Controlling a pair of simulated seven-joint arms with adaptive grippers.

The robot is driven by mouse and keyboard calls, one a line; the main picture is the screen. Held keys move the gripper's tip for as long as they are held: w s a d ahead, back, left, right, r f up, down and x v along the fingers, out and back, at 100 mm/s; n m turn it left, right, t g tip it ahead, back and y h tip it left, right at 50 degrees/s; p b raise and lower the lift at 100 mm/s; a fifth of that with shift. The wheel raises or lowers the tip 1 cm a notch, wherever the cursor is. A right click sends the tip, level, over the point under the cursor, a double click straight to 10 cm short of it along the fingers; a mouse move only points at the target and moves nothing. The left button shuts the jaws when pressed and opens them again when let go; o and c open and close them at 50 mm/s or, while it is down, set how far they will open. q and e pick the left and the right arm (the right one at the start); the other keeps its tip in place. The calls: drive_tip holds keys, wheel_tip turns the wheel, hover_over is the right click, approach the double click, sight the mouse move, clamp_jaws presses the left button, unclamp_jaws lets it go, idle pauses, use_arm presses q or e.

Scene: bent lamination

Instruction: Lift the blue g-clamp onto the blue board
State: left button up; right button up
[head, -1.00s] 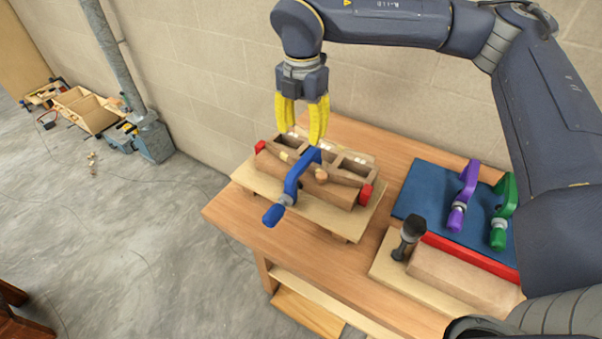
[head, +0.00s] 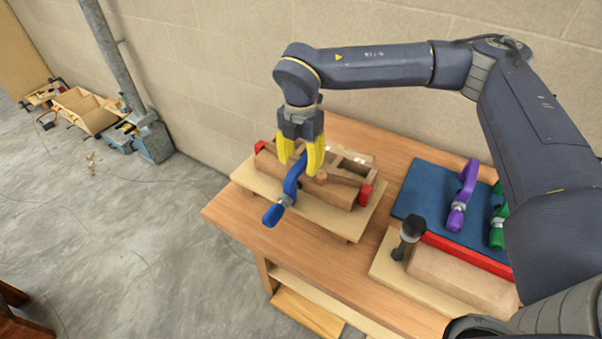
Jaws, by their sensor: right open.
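The blue g-clamp (head: 290,187) sits across the wooden form on the left of the bench, its blue handle hanging over the near side. My right gripper (head: 301,168), with yellow fingers, is open and pointing down at the top of the clamp. The fingers appear to be on either side of the clamp's upper part; whether they touch it I cannot tell. The blue board (head: 427,193) lies on the right of the bench. My left gripper is not in view.
The wooden form (head: 333,190) has red end pieces and rests on a pale board (head: 335,224). A dark-headed tool (head: 409,236) stands beside a wooden block (head: 462,277) at the front right. The left part of the blue board is clear. My right arm partly covers the green clamp.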

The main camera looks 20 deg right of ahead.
drive_tip(key=shift+f, duration=1)
clamp_jaws()
